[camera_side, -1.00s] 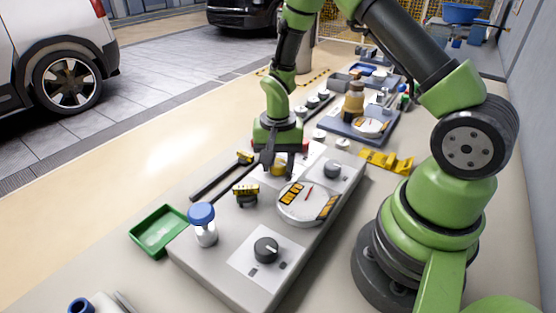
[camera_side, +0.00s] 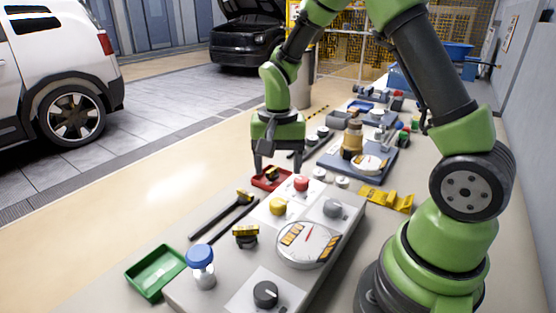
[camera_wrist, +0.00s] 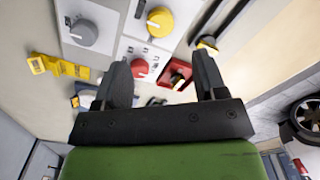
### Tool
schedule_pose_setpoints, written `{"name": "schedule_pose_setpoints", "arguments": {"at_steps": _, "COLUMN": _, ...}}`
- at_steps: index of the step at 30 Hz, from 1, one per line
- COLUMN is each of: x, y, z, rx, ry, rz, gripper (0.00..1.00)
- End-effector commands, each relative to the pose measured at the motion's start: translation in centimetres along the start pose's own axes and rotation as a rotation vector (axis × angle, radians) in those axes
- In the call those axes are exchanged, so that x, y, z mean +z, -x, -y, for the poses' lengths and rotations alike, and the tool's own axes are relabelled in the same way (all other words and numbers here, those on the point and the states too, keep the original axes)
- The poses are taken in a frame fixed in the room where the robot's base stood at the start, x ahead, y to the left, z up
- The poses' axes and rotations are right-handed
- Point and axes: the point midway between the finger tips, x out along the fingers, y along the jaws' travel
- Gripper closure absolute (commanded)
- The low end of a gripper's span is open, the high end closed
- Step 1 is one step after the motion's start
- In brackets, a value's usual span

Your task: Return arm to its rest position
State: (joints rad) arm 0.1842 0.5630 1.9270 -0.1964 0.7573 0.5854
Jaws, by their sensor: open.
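My gripper (camera_side: 277,165) hangs above the far end of the grey control panel (camera_side: 225,262) in the side view, over the bench. Its two fingers are apart with nothing held between them. In the wrist view the open fingers (camera_wrist: 165,85) show at the lower middle. The panel carries a yellow knob (camera_side: 278,207), a red button (camera_side: 301,183), a grey dial (camera_side: 333,208), a round gauge (camera_side: 307,243) and a black knob (camera_side: 265,293).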

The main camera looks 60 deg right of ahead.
Motion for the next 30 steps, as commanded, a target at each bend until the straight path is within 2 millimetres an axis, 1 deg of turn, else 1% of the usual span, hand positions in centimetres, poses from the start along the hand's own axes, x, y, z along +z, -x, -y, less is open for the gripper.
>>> {"name": "schedule_pose_setpoints", "arguments": {"at_steps": 3, "x": 0.0, "y": 0.6, "z": 0.0, "rx": -0.001, "ry": -0.001, "rz": -0.001, "gripper": 0.35}}
{"name": "schedule_pose_setpoints", "arguments": {"at_steps": 11, "x": 0.0, "y": 0.7, "z": 0.0, "rx": 0.0, "ry": -0.001, "rz": 0.0, "gripper": 0.35}}
{"name": "schedule_pose_setpoints", "arguments": {"at_steps": 14, "x": 0.2, "y": 1.2, "z": 0.0, "rx": -0.01, "ry": 0.008, "rz": -0.007, "gripper": 0.35}}
{"name": "schedule_pose_setpoints", "arguments": {"at_steps": 17, "x": 0.9, "y": 3.2, "z": 0.0, "rx": -0.048, "ry": 0.044, "rz": -0.032, "gripper": 0.35}}
{"name": "schedule_pose_setpoints", "arguments": {"at_steps": 20, "x": 2.5, "y": 6.5, "z": -0.2, "rx": -0.113, "ry": 0.107, "rz": -0.075, "gripper": 0.35}}
{"name": "schedule_pose_setpoints", "arguments": {"at_steps": 21, "x": 3.3, "y": 7.9, "z": -0.5, "rx": -0.143, "ry": 0.14, "rz": -0.095, "gripper": 0.35}}
{"name": "schedule_pose_setpoints", "arguments": {"at_steps": 24, "x": 5.6, "y": 10.9, "z": -1.4, "rx": -0.219, "ry": 0.224, "rz": -0.147, "gripper": 0.35}}
{"name": "schedule_pose_setpoints", "arguments": {"at_steps": 27, "x": 8.0, "y": 13.4, "z": -2.7, "rx": -0.295, "ry": 0.308, "rz": -0.201, "gripper": 0.35}}
{"name": "schedule_pose_setpoints", "arguments": {"at_steps": 30, "x": 10.4, "y": 15.2, "z": -4.2, "rx": -0.369, "ry": 0.393, "rz": -0.257, "gripper": 0.35}}
